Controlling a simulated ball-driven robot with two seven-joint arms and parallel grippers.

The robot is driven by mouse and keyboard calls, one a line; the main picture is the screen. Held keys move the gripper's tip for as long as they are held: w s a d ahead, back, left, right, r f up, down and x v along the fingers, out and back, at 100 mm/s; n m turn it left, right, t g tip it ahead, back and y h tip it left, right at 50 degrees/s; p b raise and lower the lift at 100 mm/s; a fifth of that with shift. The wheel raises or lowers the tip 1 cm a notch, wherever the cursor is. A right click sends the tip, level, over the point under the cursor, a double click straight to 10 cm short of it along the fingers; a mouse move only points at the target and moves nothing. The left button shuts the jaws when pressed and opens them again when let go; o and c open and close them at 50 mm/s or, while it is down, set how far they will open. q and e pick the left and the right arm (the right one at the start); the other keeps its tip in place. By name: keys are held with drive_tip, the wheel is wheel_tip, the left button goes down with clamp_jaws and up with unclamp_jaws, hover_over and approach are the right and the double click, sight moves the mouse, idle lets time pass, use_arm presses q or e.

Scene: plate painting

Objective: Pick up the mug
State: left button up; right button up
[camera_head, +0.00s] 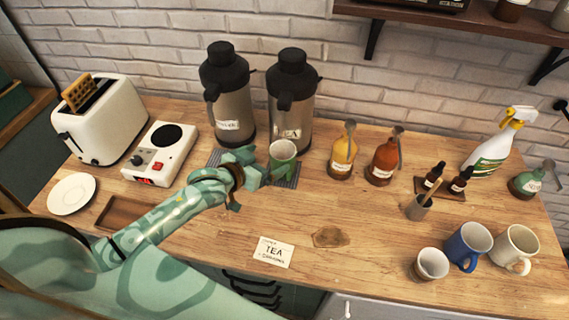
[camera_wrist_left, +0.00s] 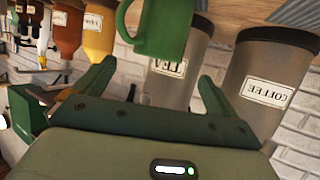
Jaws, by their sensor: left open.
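A green mug (camera_head: 283,158) stands on a grey ribbed mat (camera_head: 289,183) in front of the TEA dispenser. In the left wrist view, which is upside down, the green mug (camera_wrist_left: 166,28) is ahead of the fingers, with its handle to the left. My left gripper (camera_head: 259,170) is just left of the mug, with its fingers spread and nothing between them. In the left wrist view the open fingers (camera_wrist_left: 157,78) point toward the mug. Whether a finger touches it is unclear. My right gripper is not in view.
Behind are the COFFEE dispenser (camera_head: 232,105) and the TEA dispenser (camera_head: 296,118). Yellow (camera_head: 342,158) and amber (camera_head: 383,162) bottles stand right of the mug. A blue mug (camera_head: 467,243), white mug (camera_head: 516,247) and cup (camera_head: 430,264) are at front right. A TEA card (camera_head: 274,252) lies in front.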

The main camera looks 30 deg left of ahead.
sight(290, 148)
use_arm(q)
drive_tip(key=x, duration=0.4)
drive_tip(key=shift+w+d+f+b, duration=0.1)
drive_tip(key=shift+w+f+b, duration=0.1)
drive_tip(key=shift+w+b, duration=0.15)
drive_tip(key=x, duration=0.2)
drive_tip(key=b+x, duration=0.1)
drive_tip(key=shift+w+d+f, duration=0.2)
drive_tip(key=shift+f, duration=0.15)
drive_tip(key=shift+w+d+f, duration=0.1)
drive_tip(key=shift+w+f, duration=0.05)
drive_tip(key=shift+w, duration=0.25)
drive_tip(key=shift+s, duration=0.1)
drive_tip(key=shift+c, duration=0.6)
drive_tip(key=c, duration=1.3)
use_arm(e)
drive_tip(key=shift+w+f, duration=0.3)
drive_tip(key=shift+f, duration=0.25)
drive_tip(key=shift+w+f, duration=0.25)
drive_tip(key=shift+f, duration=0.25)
use_arm(q)
drive_tip(key=shift+r, duration=0.25)
